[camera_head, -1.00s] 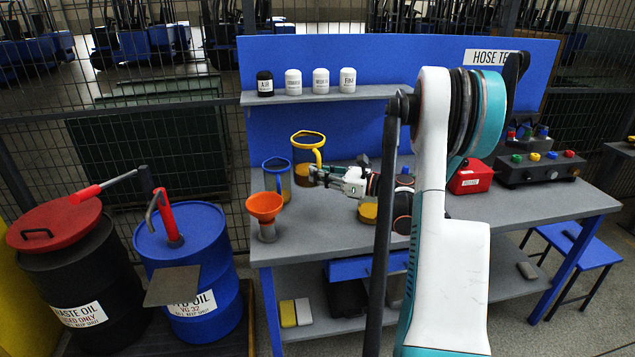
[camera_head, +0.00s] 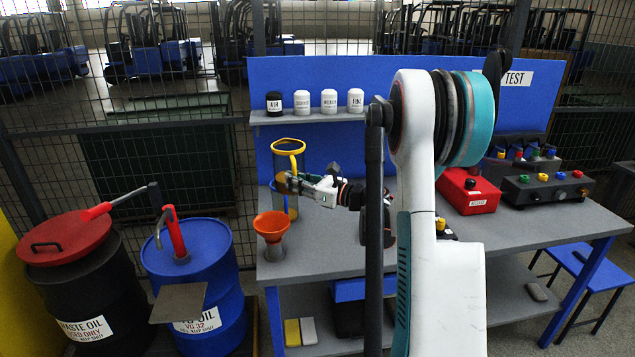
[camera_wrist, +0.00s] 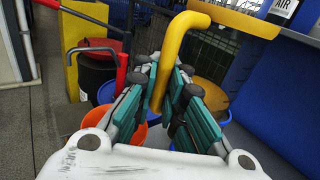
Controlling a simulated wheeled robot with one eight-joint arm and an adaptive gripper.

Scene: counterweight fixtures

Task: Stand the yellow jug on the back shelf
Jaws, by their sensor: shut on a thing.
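The yellow jug (camera_head: 288,153) has a yellow rim and handle and a clear body with amber liquid. It is upright over the left part of the bench, below the back shelf's level. My gripper (camera_head: 289,182) is shut on its handle (camera_wrist: 173,50); in the wrist view the handle passes between the teal fingers (camera_wrist: 160,88). A blue-rimmed jug overlaps the yellow jug's lower part, so I cannot tell its exact height above the bench. The grey back shelf (camera_head: 312,117) runs along the blue back panel; my arm hides its right part.
On the shelf stand a black canister (camera_head: 274,101) and several white canisters (camera_head: 329,100). An orange funnel (camera_head: 271,224) stands at the bench's front left, just below my gripper. A red box (camera_head: 468,191) and a button panel (camera_head: 547,190) are at the right.

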